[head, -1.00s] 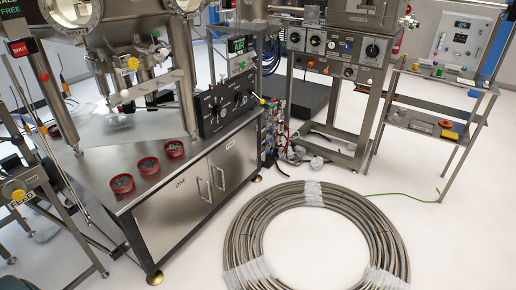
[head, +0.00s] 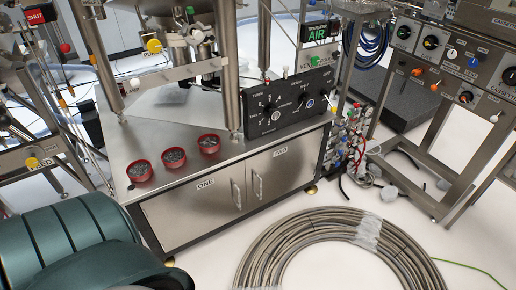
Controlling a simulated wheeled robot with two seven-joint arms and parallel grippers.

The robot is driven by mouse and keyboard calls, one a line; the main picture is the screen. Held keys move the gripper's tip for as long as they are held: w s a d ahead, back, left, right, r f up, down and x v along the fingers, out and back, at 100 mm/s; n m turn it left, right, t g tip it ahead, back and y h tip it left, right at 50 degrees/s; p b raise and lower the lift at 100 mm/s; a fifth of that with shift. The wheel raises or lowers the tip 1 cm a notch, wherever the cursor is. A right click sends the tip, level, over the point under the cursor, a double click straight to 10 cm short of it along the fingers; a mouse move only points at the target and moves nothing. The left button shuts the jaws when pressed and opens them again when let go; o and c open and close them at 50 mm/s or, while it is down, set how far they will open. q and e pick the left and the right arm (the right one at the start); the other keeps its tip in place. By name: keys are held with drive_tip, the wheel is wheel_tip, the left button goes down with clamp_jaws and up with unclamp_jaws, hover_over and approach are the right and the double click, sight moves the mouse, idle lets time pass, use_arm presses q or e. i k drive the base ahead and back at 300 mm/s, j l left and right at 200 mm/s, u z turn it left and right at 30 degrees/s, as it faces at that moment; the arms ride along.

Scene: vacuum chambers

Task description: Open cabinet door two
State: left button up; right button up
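The steel cabinet stands in the middle of the head view under a metal worktop. Cabinet door two (head: 283,170) is the right-hand door, labelled TWO, and is shut. Its vertical bar handle (head: 258,186) sits near its left edge. Cabinet door one (head: 190,208), labelled ONE, is also shut, with its handle (head: 237,194) beside the other. No gripper fingers show for either arm, and nothing touches the handles.
Three red bowls of dark bits, one of them here (head: 174,158), stand along the worktop's front. A large coiled hose (head: 310,250) lies on the floor before the cabinet's right side. A steel frame (head: 440,150) stands at right.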

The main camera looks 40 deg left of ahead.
sight(273, 173)
drive_tip(key=i+l+u, duration=0.2)
drive_tip(key=i+u, duration=0.2)
drive_tip(key=i+l+u, duration=0.35)
drive_tip(key=i, duration=0.2)
